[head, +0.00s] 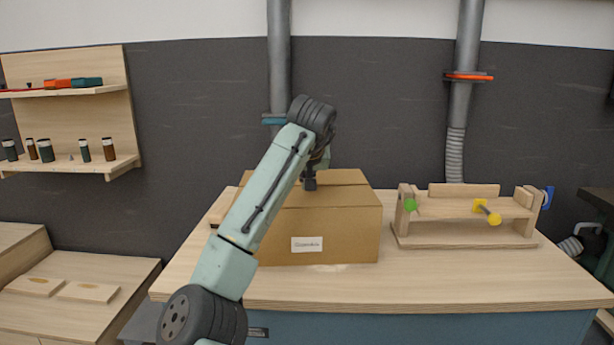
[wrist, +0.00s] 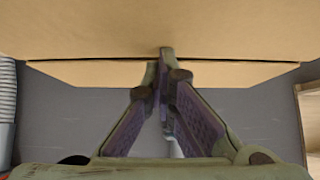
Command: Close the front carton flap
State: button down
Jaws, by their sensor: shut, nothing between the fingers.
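The brown cardboard carton (head: 345,228) stands on the workbench, with a white label on its front face. Its top looks nearly flat in the head view, with a seam across it; I cannot tell how fully the front flap (head: 350,195) lies down. My arm hides the carton's left front.
A wooden rack (head: 465,215) with green and yellow knobs stands right of the carton on the workbench (head: 430,285). A wall shelf (head: 70,165) with small bottles hangs at the left. A grey duct (head: 279,70) runs down the wall behind. The bench front right is clear.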

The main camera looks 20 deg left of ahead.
jog(key=shift+f, duration=0.3)
jog(key=shift+r+p, duration=1.05)
notch_tip(320, 180, up, 3)
jog(key=p, duration=0.4)
jog(key=shift+w+r, duration=0.1)
jog(key=shift+r, duration=0.1)
notch_tip(320, 180, up, 7)
jog(key=b, duration=0.4)
send_over(309, 202)
jog(key=shift+f, duration=0.15)
